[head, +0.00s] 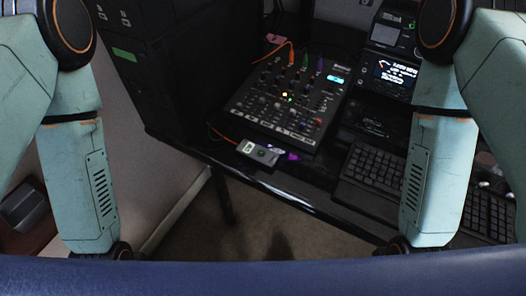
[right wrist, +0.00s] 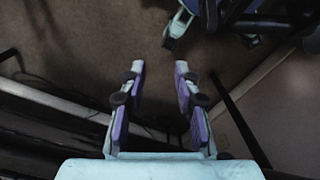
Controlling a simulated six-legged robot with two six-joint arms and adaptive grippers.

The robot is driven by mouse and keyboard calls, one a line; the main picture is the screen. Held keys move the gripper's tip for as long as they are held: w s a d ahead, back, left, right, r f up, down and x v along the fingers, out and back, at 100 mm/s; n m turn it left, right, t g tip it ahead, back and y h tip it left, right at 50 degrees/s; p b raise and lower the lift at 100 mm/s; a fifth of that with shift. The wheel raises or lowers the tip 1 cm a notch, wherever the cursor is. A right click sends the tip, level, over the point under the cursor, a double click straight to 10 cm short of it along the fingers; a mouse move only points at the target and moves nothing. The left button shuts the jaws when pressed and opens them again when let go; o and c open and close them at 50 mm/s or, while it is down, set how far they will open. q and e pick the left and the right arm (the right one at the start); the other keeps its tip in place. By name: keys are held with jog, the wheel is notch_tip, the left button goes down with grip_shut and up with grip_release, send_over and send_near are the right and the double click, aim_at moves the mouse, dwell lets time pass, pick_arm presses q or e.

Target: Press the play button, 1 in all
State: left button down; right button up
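No play button can be told apart at this size. A black tuner-like unit with a lit display (head: 395,72) stands at the back right of the desk. A black mixer (head: 262,98) with several knobs, coloured cables and small lights sits in the middle of the desk. My right gripper (right wrist: 160,75) is open and empty in the right wrist view, with its purple-padded fingers apart over the floor. It is touching nothing that I can see. My left gripper is out of view; both arms hang down at the sides of the head view.
A small grey device (head: 258,152) lies at the desk's front edge (head: 285,193). A black keyboard (head: 373,172) lies right of the mixer, with another keyboard (head: 487,215) farther right. A tall black case (head: 155,75) stands left. The floor (head: 290,235) before the desk is clear.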

jog(key=shift+a, duration=0.15)
jog(key=c, duration=0.5)
grip_shut()
dwell(0.6)
